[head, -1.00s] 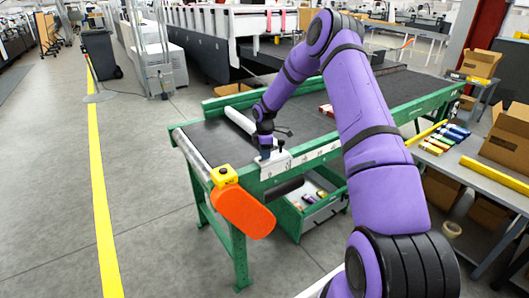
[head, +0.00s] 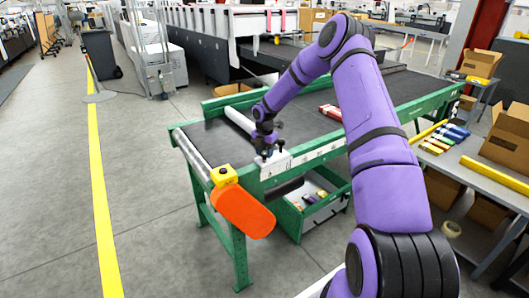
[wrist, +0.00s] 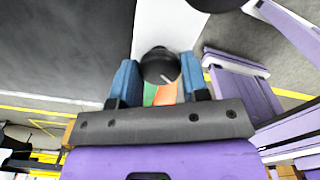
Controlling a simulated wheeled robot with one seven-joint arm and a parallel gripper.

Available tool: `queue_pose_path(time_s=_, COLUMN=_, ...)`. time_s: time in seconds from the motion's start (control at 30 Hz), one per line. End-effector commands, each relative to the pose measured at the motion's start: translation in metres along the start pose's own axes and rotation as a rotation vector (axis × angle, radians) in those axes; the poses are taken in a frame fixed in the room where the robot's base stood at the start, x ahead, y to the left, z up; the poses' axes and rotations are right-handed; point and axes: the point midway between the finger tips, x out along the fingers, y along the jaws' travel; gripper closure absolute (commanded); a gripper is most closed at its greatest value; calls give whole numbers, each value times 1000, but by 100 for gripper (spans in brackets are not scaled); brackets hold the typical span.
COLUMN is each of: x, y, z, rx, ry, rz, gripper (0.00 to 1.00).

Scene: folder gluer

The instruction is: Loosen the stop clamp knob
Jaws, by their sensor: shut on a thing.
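The stop clamp knob (wrist: 160,65) is round and black with a short white mark, and sits on a white plate at the top centre of the wrist view. My gripper (wrist: 160,80) has blue fingers, one on each side of the knob, and is shut on it. In the head view my gripper (head: 267,153) is at the white clamp plate (head: 277,166) on the near rail of the green-framed conveyor. There the knob is largely hidden by my gripper, and its turn cannot be told.
A white bar (head: 238,119) lies across the dark belt (head: 205,135), with red boxes (head: 331,111) farther along. An orange guard (head: 244,212) and a yellow block (head: 223,175) are at the near corner. A green bin (head: 318,214) stands below.

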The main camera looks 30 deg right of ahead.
Motion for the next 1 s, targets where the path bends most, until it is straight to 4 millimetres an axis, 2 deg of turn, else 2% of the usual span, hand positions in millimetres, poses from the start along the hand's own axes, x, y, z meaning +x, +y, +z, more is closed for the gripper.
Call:
queue_pose_path(time_s=0.27, x=-1, y=0, z=1, rx=-78, ry=-2, rz=1, gripper=82)
queue_pose_path(time_s=0.73, x=-1, y=1, z=0, rx=-90, ry=-2, rz=1, gripper=82)
queue_pose_path(time_s=0.77, x=-1, y=1, z=0, rx=-90, ry=-2, rz=1, gripper=56)
queue_pose_path(time_s=0.87, x=-1, y=0, z=0, rx=-90, ry=-1, rz=1, gripper=33)
queue_pose_path(time_s=1.0, x=0, y=0, z=0, rx=-90, ry=-1, rz=1, gripper=33)
